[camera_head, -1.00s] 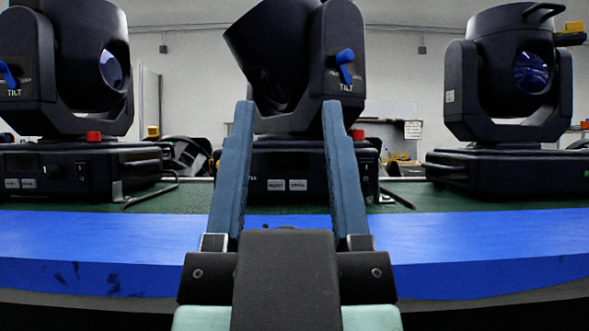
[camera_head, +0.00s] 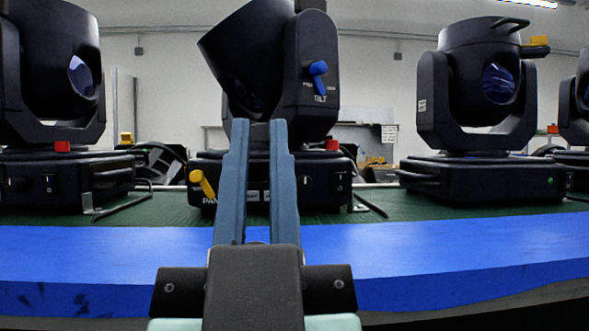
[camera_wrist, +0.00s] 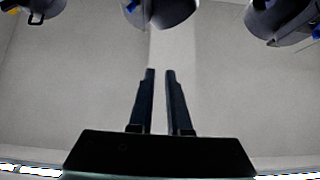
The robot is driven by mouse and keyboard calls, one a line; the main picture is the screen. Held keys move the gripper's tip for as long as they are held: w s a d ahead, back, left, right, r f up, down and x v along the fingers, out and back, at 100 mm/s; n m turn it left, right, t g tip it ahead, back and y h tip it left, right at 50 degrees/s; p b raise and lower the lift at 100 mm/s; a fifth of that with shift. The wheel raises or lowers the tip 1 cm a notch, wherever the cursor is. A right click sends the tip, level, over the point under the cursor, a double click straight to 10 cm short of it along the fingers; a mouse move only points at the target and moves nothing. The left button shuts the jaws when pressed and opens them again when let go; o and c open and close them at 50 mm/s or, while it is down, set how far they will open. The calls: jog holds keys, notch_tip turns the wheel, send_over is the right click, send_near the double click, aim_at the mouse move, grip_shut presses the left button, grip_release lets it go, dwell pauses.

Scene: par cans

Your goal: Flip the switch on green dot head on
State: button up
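A small green dot (camera_head: 550,179) shows on the base (camera_head: 480,182) of the black moving head (camera_head: 475,85) right of centre. Small dark detail lies right of that dot, too small to tell whether it is a switch. My gripper (camera_head: 260,122) is raised left of this head, in front of the centre head. It is empty, its fingers nearly parallel with a narrow gap between them. The wrist view also shows my gripper (camera_wrist: 160,71) with this gap, apart from the heads at the top edge.
The centre head (camera_head: 300,70) has a blue tilt lever (camera_head: 318,75) and yellow pan lever (camera_head: 202,184). Another head (camera_head: 50,70) stands left, one is cut off at the far right (camera_head: 575,110). The green tabletop (camera_head: 390,232) has a blue front edge (camera_head: 430,255).

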jog(key=w+d+r+m+g+p, duration=0.1)
jog(key=w+p, duration=0.2)
jog(key=p, duration=0.2)
jog(key=w+d+r+m+g+p, duration=0.1)
jog(key=w+m+g+p, duration=0.1)
jog(key=p, duration=0.4)
jog(key=w+d+r+m+g+p, duration=0.1)
jog(key=w+m+p, duration=0.1)
jog(key=w+p, duration=0.2)
jog(key=shift+d+r+g+p, duration=0.3)
jog(key=shift+d+g+p, duration=0.1)
jog(key=shift+p, duration=0.8)
grip_shut()
jog(key=s+d+f+m+g+p, duration=0.2)
jog(key=d+m+g+p, duration=0.5)
jog(key=p, duration=2.8)
jog(key=m+g, duration=0.2)
jog(key=m, duration=0.3)
jog(key=shift+s+f+m, duration=0.35)
jog(key=shift+m, duration=0.05)
